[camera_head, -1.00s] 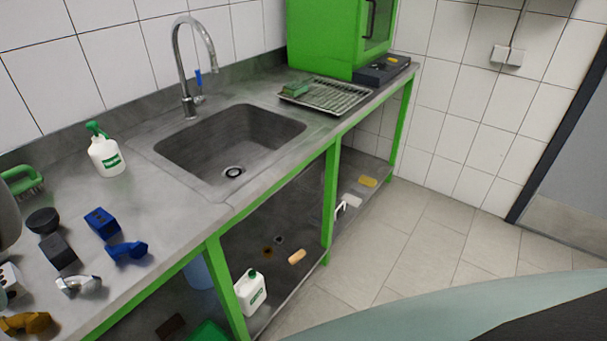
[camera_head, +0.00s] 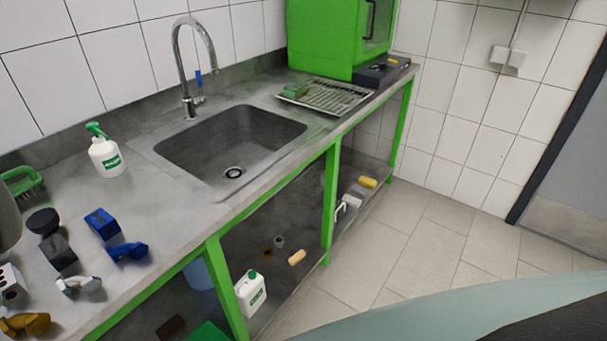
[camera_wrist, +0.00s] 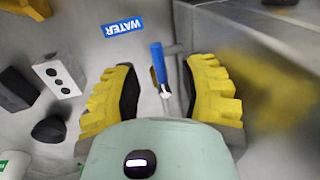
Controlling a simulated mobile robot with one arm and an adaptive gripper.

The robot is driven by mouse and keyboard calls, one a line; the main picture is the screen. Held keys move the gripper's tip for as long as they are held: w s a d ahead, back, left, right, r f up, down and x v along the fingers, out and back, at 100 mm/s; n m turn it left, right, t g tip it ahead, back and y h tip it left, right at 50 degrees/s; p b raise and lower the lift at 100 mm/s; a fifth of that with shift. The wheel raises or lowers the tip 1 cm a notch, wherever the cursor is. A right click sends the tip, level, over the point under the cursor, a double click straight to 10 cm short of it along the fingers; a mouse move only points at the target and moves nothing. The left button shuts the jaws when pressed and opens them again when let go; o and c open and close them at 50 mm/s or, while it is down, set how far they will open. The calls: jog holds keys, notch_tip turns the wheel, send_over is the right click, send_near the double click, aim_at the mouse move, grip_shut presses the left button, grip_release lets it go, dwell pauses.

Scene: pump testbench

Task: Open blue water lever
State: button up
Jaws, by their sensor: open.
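In the wrist view a blue lever (camera_wrist: 158,63) with a metal end stands between the two yellow fingers of my gripper (camera_wrist: 166,92). The fingers are open, one on each side of the lever, with a visible gap to each. A blue label reading WATER (camera_wrist: 122,27) lies on the grey surface just above and left of the lever. The lever's mount is partly hidden. I cannot make out this lever, its label or my fingers in the head view.
In the wrist view a white block (camera_wrist: 60,78) and a black knob (camera_wrist: 48,130) are left of my gripper; a metal edge (camera_wrist: 255,32) is at right. The head view shows the sink (camera_head: 230,145), a spray bottle (camera_head: 105,153) and several loose fittings on the counter.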

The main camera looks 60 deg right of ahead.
jog(key=shift+d+r, duration=0.2)
jog(key=shift+r, duration=0.6)
jog(key=shift+d+r, duration=0.25)
jog(key=shift+r, duration=0.55)
jog(key=shift+d+r, duration=0.2)
jog(key=shift+r, duration=0.6)
jog(key=shift+w, duration=0.1)
